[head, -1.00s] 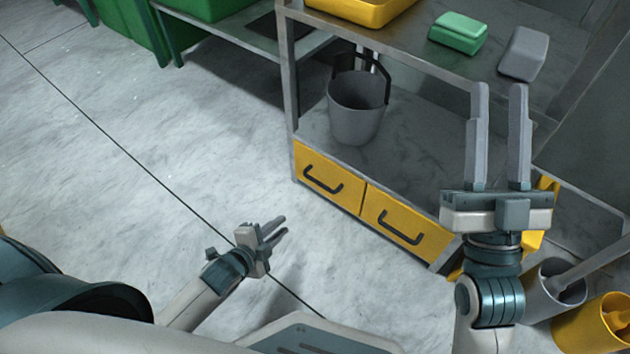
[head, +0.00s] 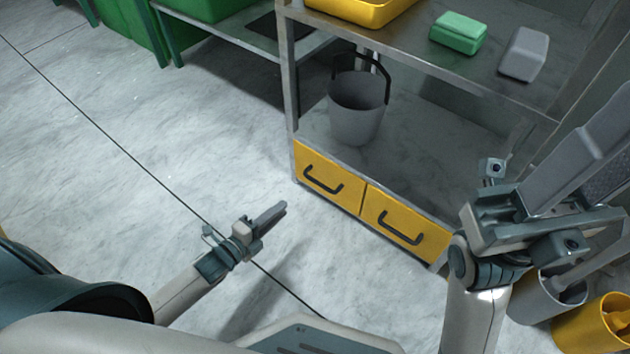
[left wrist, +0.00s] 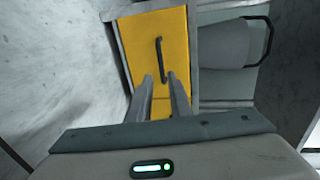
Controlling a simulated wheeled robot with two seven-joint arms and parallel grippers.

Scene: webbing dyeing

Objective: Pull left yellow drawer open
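The left yellow drawer (head: 332,176) is shut in the low front of the metal rack, with a dark bar handle (head: 322,183). In the left wrist view the drawer (left wrist: 140,50) is turned sideways, with its handle (left wrist: 161,60) just beyond my fingertips. My left gripper (head: 272,213) is in front of and below the drawer, apart from the handle. In the left wrist view its fingers (left wrist: 160,78) are parted, with nothing between them. My right gripper (head: 605,150) is open and empty at the right edge, away from the drawer.
The right yellow drawer (head: 408,225) is beside the left one, also shut. A grey bucket (head: 356,118) stands on the shelf above. Green and grey blocks lie on the rack's top (head: 480,72). Grey and yellow bins stand at the lower right. The floor (head: 150,160) on the left is clear.

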